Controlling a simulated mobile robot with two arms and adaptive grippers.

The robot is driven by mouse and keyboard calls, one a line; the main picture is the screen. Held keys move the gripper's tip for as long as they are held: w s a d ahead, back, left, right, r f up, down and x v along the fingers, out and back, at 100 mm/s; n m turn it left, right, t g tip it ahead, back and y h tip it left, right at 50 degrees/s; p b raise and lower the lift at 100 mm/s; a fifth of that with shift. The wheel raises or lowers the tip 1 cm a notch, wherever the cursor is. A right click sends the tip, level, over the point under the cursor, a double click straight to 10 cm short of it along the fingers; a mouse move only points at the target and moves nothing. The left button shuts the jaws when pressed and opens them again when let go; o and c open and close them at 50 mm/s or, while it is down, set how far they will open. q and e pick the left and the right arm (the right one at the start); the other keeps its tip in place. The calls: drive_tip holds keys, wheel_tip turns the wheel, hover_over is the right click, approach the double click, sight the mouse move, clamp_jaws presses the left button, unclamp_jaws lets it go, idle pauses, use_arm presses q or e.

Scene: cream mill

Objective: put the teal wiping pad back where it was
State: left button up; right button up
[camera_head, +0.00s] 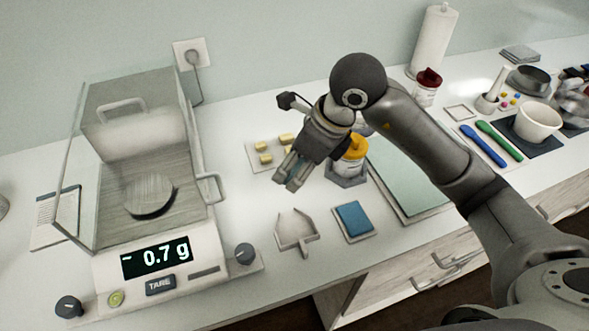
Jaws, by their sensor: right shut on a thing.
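A blue-teal square pad (354,219), which looks like the wiping pad, lies flat on a slightly larger pale base at the front of the counter. My right gripper (291,178) points down, above and left of the pad and apart from it. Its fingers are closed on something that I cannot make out. My left gripper is not in view.
A pale scoop-shaped tray (296,231) lies left of the pad.

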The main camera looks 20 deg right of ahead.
drive_tip(key=w+f, duration=0.2)
drive_tip(key=w+d+f+p, duration=0.1)
drive_tip(key=w+f, duration=0.1)
drive_tip(key=f, duration=0.1)
drive_tip(key=shift+w+f, duration=0.15)
drive_tip(key=shift+w, duration=0.15)
drive_tip(key=shift+w+d+f+p, duration=0.1)
drive_tip(key=shift+f+p, duration=0.15)
drive_tip(key=shift+f, duration=0.4)
drive_tip(key=shift+w+f+p, duration=0.15)
drive_tip(key=shift+f+p, duration=0.1)
drive_tip(key=shift+f, duration=0.4)
drive_tip(key=shift+w+d+f+p, duration=0.1)
drive_tip(key=shift+f+p, duration=0.15)
drive_tip(key=shift+f, duration=0.4)
drive_tip(key=shift+f, duration=0.2)
drive_tip(key=o, duration=0.9)
drive_tip(key=shift+r, duration=0.1)
